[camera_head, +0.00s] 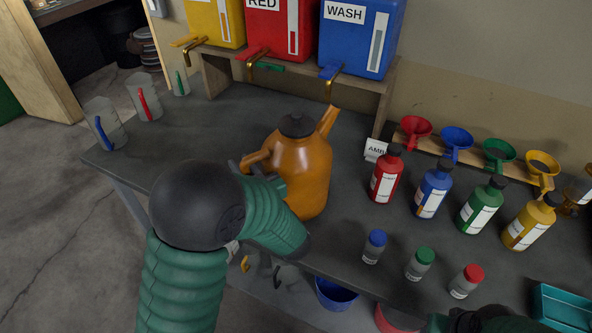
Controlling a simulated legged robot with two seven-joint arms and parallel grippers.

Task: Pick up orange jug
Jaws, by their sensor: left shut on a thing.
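The orange jug (306,172) has a dark cap and a spout pointing up to the right. It stands upright at the middle of the dark table; its lower left side is hidden by my arm, so I cannot tell whether its base touches the table. My left gripper (268,178) is shut on the jug at its left, handle side, with its fingers mostly hidden behind my green and black arm. Part of my right arm shows at the bottom right edge, but its gripper is out of view.
A shelf (216,76) with yellow, red and blue tap containers stands behind the jug. Several bottles (432,190), small jars (420,264) and funnels (456,139) fill the table's right. Clear beakers (105,122) stand at the far left. The table is clear between beakers and jug.

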